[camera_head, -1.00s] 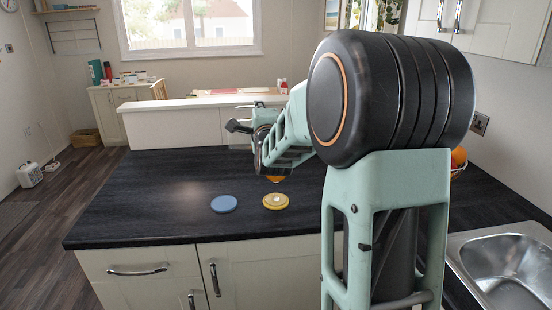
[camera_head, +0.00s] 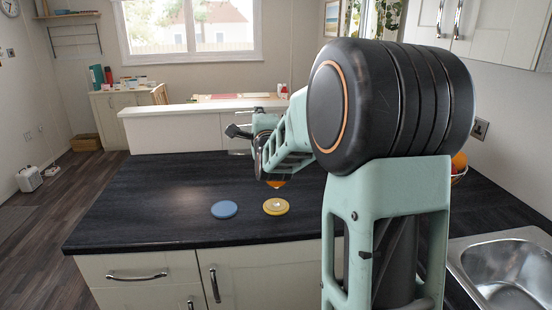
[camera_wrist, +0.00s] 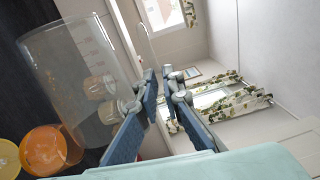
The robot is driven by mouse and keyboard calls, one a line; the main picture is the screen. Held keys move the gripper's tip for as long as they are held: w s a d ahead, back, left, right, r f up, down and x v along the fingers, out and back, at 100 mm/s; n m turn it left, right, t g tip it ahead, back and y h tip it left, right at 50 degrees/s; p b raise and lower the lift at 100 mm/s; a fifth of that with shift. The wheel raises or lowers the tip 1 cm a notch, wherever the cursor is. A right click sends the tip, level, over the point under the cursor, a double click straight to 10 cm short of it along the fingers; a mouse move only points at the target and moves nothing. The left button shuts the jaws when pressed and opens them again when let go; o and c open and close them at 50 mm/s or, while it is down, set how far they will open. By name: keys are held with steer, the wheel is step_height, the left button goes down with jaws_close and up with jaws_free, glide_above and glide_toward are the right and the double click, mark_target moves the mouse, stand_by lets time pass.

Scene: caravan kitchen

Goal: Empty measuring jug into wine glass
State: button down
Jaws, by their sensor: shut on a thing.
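The clear measuring jug (camera_wrist: 72,62) with faint red markings is at the left of the wrist view, tilted. I see no clear liquid in its visible part. My gripper (camera_wrist: 158,76) is shut on the jug at its side; the exact contact is unclear. In the head view my gripper (camera_head: 240,130) is partly hidden by my arm, and I cannot make out the jug. An orange patch (camera_head: 276,183) shows just above the yellow coaster (camera_head: 276,207). It looks like orange liquid in the wine glass (camera_wrist: 45,150), below the jug in the wrist view. The clear glass outline is hard to see.
A blue coaster (camera_head: 224,209) lies left of the yellow one on the dark countertop (camera_head: 140,205). The counter's left part is clear. A metal sink (camera_head: 505,270) is at the right. Orange fruit (camera_head: 459,161) sits in a bowl behind my arm.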

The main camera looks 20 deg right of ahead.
steer(key=shift+w+a+f+n+p, duration=0.1)
steer(key=shift+w+a+n+p, duration=0.05)
steer(key=shift+a+n+p, duration=0.6)
steer(key=a+n+b, duration=0.1)
steer(key=a+f+b, duration=0.1)
steer(key=w+a+f+n, duration=0.1)
steer(key=shift+a+n+y+b, duration=0.3)
steer(key=shift+a+n+b, duration=0.05)
steer(key=shift+a+b, duration=0.05)
steer(key=n+b, duration=0.1)
steer(key=a+f+n+b, duration=0.1)
steer(key=shift+w+a+f+b, duration=0.2)
steer(key=shift+a+b, duration=0.1)
steer(key=shift+w+a+r+n, duration=0.15)
steer(key=shift+a+r+n, duration=0.05)
steer(key=shift+a+n, duration=0.45)
steer(key=w+a+f+n+b, duration=0.2)
steer(key=a+f+n+b, duration=0.6)
steer(key=f+n, duration=0.3)
steer(key=shift+w+a+f+n+y, duration=0.3)
steer(key=shift+a+f, duration=0.3)
steer(key=shift+f, duration=0.9)
